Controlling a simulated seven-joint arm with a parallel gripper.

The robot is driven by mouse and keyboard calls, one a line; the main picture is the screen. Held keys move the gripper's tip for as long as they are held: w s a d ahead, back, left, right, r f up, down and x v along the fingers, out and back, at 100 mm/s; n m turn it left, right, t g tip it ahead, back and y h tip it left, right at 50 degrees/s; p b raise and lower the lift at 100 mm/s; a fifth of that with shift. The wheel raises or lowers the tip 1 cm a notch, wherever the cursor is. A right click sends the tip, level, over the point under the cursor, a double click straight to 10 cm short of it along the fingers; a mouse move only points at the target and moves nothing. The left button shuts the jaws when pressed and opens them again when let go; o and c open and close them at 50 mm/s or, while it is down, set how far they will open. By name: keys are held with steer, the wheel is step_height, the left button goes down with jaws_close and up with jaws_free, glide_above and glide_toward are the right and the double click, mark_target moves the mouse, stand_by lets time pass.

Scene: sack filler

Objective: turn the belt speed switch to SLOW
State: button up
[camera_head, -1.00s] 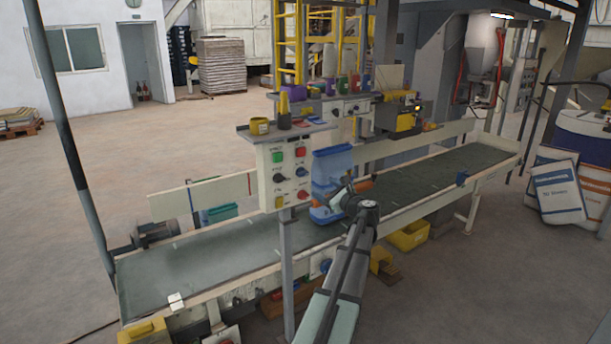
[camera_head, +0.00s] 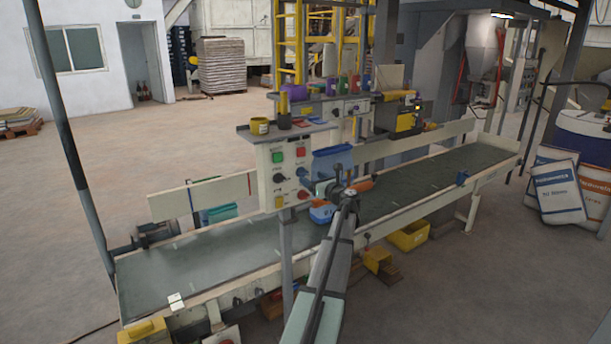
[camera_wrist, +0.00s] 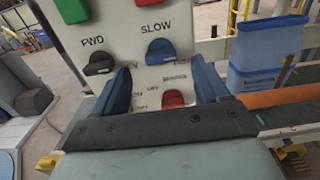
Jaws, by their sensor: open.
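The cream control panel (camera_head: 287,170) stands upright beside the conveyor. In the wrist view the blue switch knob (camera_wrist: 160,51) is below the printed word SLOW, with a partly hidden label at its lower right. Which way the knob points is hard to tell. My gripper (camera_wrist: 162,76) is open, with one blue finger on each side. The blue knob shows between and just past the fingertips, and no contact is visible. In the head view my gripper (camera_head: 323,190) is at the panel's right side.
A black knob (camera_wrist: 100,63) below FWD is left of the blue knob, close to the left finger. A red switch (camera_wrist: 172,97) shows low between the fingers. A green button (camera_head: 277,157) is higher on the panel.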

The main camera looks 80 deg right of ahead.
mark_target(305, 173)
steer(key=shift+x, duration=2.85)
steer(key=c, duration=1.1)
steer(key=shift+o, duration=0.2)
